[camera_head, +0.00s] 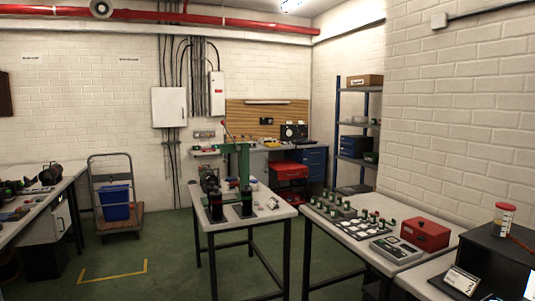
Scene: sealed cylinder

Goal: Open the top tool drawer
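A blue drawer cabinet (314,158) stands under the right end of the workbench at the back of the room. Its drawer fronts look shut, but they are small and far off. A red tool chest (290,171) stands beside it, to its left, and its details are too small to tell. I cannot tell from this view which of the two holds the top tool drawer. Neither of my grippers is in view.
A table with a green press (240,165) stands in the middle, partly between me and the bench. A table (335,232) with a red box (425,233) is at right. A trolley (118,220) with a blue bin stands left. Green floor (175,255) is clear at centre-left.

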